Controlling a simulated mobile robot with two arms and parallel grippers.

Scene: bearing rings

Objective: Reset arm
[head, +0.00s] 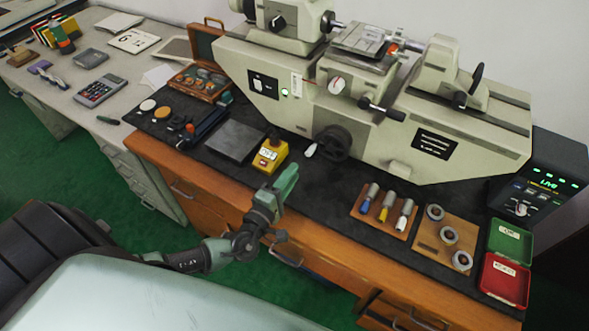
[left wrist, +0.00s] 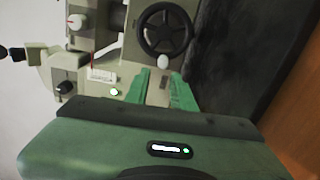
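My left gripper (head: 287,182) is held in the air above the front edge of the bench, in front of the large measuring machine (head: 440,145). In the left wrist view its two green fingers (left wrist: 161,88) stand apart with nothing between them, and the machine's black handwheel (left wrist: 165,33) shows beyond them. My left arm reaches in from the lower left. My right gripper is not in view. Several bearing rings (head: 449,236) sit on a wooden board (head: 425,243) at the right of the bench, apart from my gripper.
A green bin (head: 509,241) and a red bin (head: 505,280) stand at the right end. A wooden holder with handled gauges (head: 384,208) is left of the rings.

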